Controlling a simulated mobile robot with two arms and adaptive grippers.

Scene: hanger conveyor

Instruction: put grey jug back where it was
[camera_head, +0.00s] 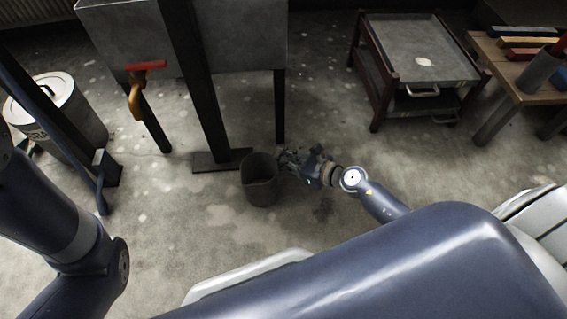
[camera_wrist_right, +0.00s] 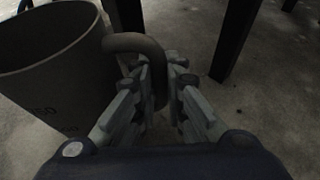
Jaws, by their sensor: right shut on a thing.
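The grey jug (camera_head: 260,180) is in the middle of the head view, upright, in front of the dark foot of a post. Its open mouth faces up. In the right wrist view the jug (camera_wrist_right: 50,75) fills the left side, and its curved handle (camera_wrist_right: 140,45) runs between the fingers. My right gripper (camera_head: 290,160) is at the jug's right side, shut on the handle; it also shows in the right wrist view (camera_wrist_right: 162,95). I cannot tell whether the jug's base touches the floor. My left arm shows at the left edge, but its gripper is not in view.
A metal tank (camera_head: 235,35) with a red-handled tap (camera_head: 137,85) stands on dark legs behind the jug. A lidded bin (camera_head: 60,110) is at the left. A metal cart (camera_head: 425,55) and a wooden table (camera_head: 515,75) stand at the right. The floor left of the jug is clear.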

